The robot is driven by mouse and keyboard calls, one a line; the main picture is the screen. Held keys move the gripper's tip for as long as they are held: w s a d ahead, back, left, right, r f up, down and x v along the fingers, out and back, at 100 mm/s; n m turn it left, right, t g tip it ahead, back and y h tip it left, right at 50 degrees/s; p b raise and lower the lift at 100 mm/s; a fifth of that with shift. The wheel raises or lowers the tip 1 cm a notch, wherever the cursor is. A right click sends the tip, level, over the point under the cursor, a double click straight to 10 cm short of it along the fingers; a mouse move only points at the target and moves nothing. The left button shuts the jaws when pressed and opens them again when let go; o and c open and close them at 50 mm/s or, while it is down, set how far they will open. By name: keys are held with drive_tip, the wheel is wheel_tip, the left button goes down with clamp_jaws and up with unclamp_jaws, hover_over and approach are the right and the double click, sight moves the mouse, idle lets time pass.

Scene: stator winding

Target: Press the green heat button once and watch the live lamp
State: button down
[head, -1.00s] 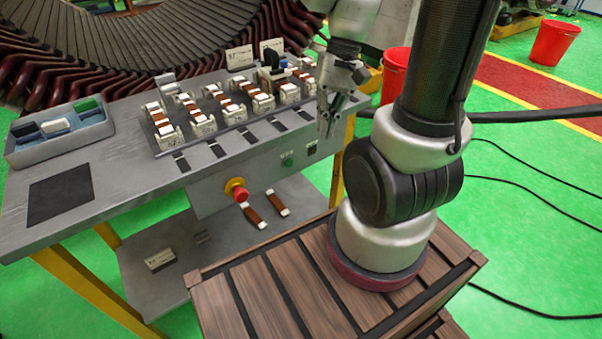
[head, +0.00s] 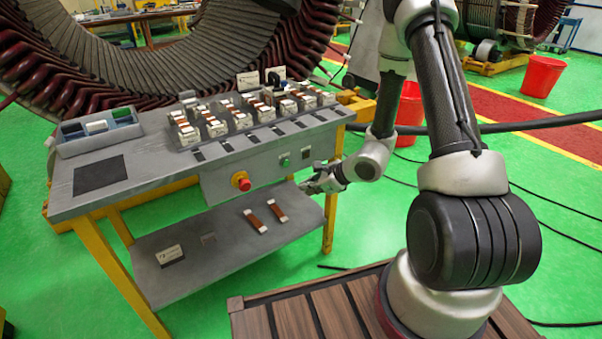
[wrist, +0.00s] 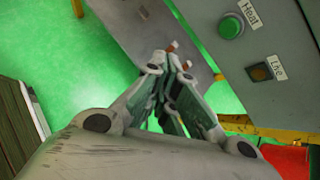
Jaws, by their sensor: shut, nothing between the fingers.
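The green heat button (head: 285,162) is on the front panel of the workbench, right of the red emergency stop. In the wrist view the green button (wrist: 231,27) shows large at the upper right, beside a "Heat" label. The live lamp (wrist: 259,73) is an amber-brown square beside a "Live" label and looks unlit. The lamp also shows small and dark in the head view (head: 306,153). My gripper (head: 306,187) is below and right of the button, in front of the panel and apart from it. In the wrist view its fingers (wrist: 172,62) are together with nothing between them.
The red emergency stop (head: 241,181) juts from the panel to the left. The bench top (head: 150,165) holds several coils and a blue tray (head: 98,131). Two brown-and-white strips (head: 256,221) lie on the lower shelf (head: 205,262). Red buckets (head: 541,76) stand on the floor.

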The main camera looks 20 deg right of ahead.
sight(286, 163)
drive_tip(key=shift+w+d+f+m+h, duration=0.1)
drive_tip(key=shift+w+d+m+h, duration=0.2)
drive_tip(key=shift+w+d, duration=0.35)
drive_tip(key=shift+w, duration=0.1)
drive_tip(key=w+a, duration=0.2)
drive_tip(key=w, duration=0.6)
drive_tip(key=shift+a, duration=0.4)
drive_tip(key=shift+w, duration=0.2)
idle(0.8)
drive_tip(key=shift+w+a, duration=0.15)
drive_tip(key=shift+w, duration=0.15)
drive_tip(key=shift+w+a, duration=0.1)
drive_tip(key=shift+w, duration=0.3)
idle(0.9)
drive_tip(key=shift+s, duration=0.1)
drive_tip(key=shift+s+d, duration=0.25)
drive_tip(key=shift+s, duration=0.45)
